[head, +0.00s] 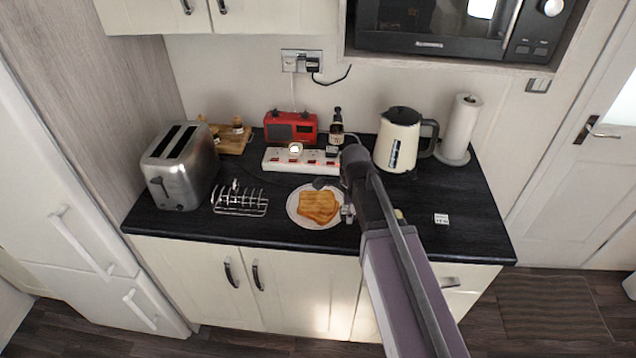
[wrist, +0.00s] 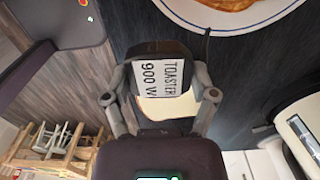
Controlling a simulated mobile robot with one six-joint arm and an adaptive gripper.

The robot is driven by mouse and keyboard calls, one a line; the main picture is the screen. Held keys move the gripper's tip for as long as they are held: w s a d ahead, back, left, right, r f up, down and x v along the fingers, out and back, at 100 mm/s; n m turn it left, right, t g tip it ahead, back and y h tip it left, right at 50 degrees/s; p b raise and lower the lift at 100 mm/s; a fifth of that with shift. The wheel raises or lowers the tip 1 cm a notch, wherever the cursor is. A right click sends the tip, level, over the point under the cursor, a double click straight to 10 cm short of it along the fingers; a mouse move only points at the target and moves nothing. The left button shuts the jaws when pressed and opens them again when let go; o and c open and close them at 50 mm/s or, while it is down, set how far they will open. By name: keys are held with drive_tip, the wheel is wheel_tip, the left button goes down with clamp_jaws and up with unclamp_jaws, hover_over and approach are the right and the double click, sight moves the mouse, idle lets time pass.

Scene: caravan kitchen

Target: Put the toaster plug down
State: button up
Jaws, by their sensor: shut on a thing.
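My gripper (wrist: 160,92) is shut on the toaster plug (wrist: 158,50), a black plug with a white label reading TOASTER 900 W. In the wrist view the plug sits between the two fingers, with a thin dark cord beside it. In the head view my gripper (head: 347,212) is at the right edge of the toast plate, over the dark worktop; the plug cannot be clearly made out there. Whether the plug touches the worktop, I cannot tell. The silver toaster (head: 180,165) stands at the left end of the worktop.
The plate (head: 297,215) holds toast. A wire rack (head: 240,200) is left of it. Behind are a white power strip (head: 283,160), a red radio (head: 291,128) and a dark bottle. A cream kettle (head: 398,140) and paper roll (head: 460,127) stand right. Worktop (head: 475,215) at front right is mostly clear.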

idle(0.4)
drive_tip(key=w+d, duration=0.1)
drive_tip(key=w, duration=0.3)
drive_tip(key=w+d+f+b, duration=0.1)
drive_tip(key=w+d, duration=0.1)
drive_tip(key=w, duration=0.3)
drive_tip(key=w+d, duration=0.2)
drive_tip(key=w, duration=0.2)
drive_tip(key=shift+w+f, duration=0.2)
drive_tip(key=shift+w, duration=0.2)
drive_tip(key=shift+w, duration=0.45)
drive_tip(key=shift+w+d+f+b, duration=0.2)
drive_tip(key=shift+w+b, duration=0.1)
drive_tip(key=shift+b, duration=0.1)
drive_tip(key=shift+s+f+b, duration=0.15)
drive_tip(key=shift+f+b, duration=1.45)
drive_tip(key=shift+f, duration=0.2)
drive_tip(key=o, duration=1)
drive_tip(key=shift+r, duration=0.15)
